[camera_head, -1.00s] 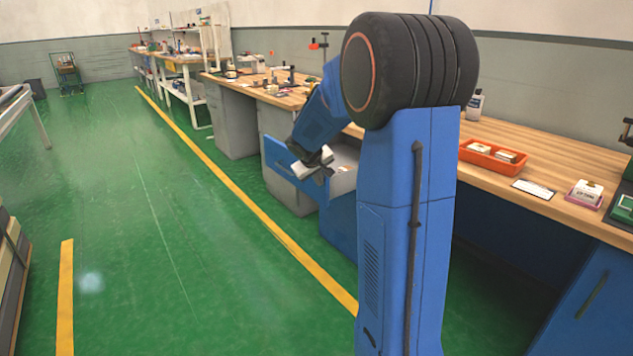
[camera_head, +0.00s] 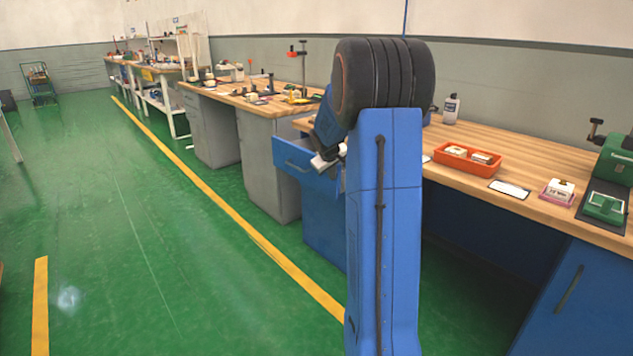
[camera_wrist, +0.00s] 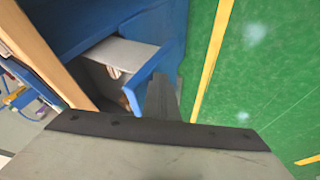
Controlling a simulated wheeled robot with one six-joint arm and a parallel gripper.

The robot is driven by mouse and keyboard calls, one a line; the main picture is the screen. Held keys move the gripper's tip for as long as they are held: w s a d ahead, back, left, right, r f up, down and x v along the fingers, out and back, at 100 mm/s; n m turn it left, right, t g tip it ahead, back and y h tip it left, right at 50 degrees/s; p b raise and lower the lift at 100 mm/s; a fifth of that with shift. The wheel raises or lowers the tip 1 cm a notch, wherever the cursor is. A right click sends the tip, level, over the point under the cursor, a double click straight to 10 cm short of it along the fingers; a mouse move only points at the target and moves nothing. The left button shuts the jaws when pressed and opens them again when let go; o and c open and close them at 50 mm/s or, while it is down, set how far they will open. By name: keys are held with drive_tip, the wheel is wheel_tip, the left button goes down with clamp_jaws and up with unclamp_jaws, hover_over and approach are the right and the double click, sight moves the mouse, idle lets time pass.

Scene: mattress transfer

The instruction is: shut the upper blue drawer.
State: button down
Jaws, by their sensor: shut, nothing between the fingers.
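The upper blue drawer (camera_head: 292,160) is partly pulled out from the blue cabinet (camera_head: 323,225) under the wooden workbench. In the wrist view the open drawer shows its blue front panel (camera_wrist: 172,52) and grey inside, with a small pale item in it. My gripper (camera_head: 326,160) is at the drawer, near the right part of its front in the head view. In the wrist view my dark gripper fingers (camera_wrist: 163,98) are together and empty, close beside the front panel. I cannot tell whether they touch it. My arm hides part of the drawer and cabinet.
A grey cabinet (camera_head: 267,165) stands beyond the blue one. The green floor (camera_head: 150,250) left of the yellow line is clear.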

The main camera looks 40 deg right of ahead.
drive_tip(key=d, duration=1.2)
drive_tip(key=shift+w, duration=0.2)
